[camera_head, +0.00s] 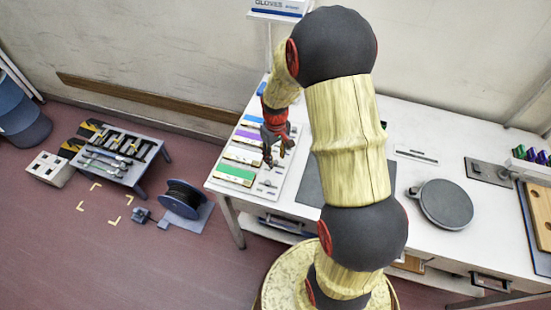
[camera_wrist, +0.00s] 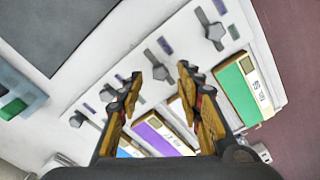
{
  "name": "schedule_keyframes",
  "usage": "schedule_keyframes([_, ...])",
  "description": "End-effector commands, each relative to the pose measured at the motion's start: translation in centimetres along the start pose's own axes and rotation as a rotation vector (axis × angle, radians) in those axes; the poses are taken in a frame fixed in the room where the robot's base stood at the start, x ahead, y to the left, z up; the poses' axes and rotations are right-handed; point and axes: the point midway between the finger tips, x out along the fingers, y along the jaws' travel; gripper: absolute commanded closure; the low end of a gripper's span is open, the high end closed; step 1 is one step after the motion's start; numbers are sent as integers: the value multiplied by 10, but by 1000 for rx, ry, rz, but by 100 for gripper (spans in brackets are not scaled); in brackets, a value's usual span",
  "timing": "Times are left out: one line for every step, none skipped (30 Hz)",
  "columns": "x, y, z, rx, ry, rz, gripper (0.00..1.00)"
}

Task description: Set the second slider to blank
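A white slider panel (camera_head: 270,191) lies on the bench with coloured cards along one side. In the wrist view its grey star-shaped knobs sit in a row, each on a short dark slot. The knob at the green end (camera_wrist: 215,31) is clear of my gripper. The second knob from that end (camera_wrist: 158,69) shows between my fingertips; I cannot tell whether they touch it. My gripper (camera_wrist: 160,76) is open, fingers pointing down over the panel; it also shows in the head view (camera_head: 274,155). The fingers hide part of the panel. No label reading "blank" is legible.
A green card (camera_wrist: 236,91) and a purple card (camera_wrist: 155,134) lie beside the knobs. A dark mat (camera_head: 310,181) lies right of the panel, with a round grey plate (camera_head: 446,203) farther right. A low rack (camera_head: 120,143) stands on the floor at left.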

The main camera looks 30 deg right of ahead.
Motion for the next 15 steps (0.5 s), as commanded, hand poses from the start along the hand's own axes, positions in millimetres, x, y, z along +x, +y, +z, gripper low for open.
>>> schedule_keyframes([-10, 0, -1, 0, 4, 1, 64])
schedule_keyframes([-16, 0, -1, 0, 5, 2, 64])
schedule_keyframes([-25, 1, -2, 0, 6, 2, 64])
schedule_keyframes([-31, 1, -2, 0, 6, 2, 64])
schedule_keyframes([-37, 0, -2, 0, 5, 2, 64])
schedule_keyframes([-46, 0, -1, 0, 5, 2, 64])
schedule_keyframes([-52, 0, -1, 0, 5, 2, 64])
schedule_keyframes([-58, 0, -1, 0, 4, 2, 64])
schedule_keyframes([-65, 0, -1, 0, 5, 2, 64])
schedule_keyframes([-71, 0, -1, 0, 4, 1, 64])
schedule_keyframes([-76, 0, -1, 0, 4, 2, 64])
schedule_keyframes([-81, 0, -1, 0, 3, 1, 64])
schedule_keyframes([-85, 0, -1, 0, 2, 1, 64])
schedule_keyframes([-89, 0, -1, 0, 3, 1, 64])
schedule_keyframes([-93, 0, -1, 0, 2, 1, 64])
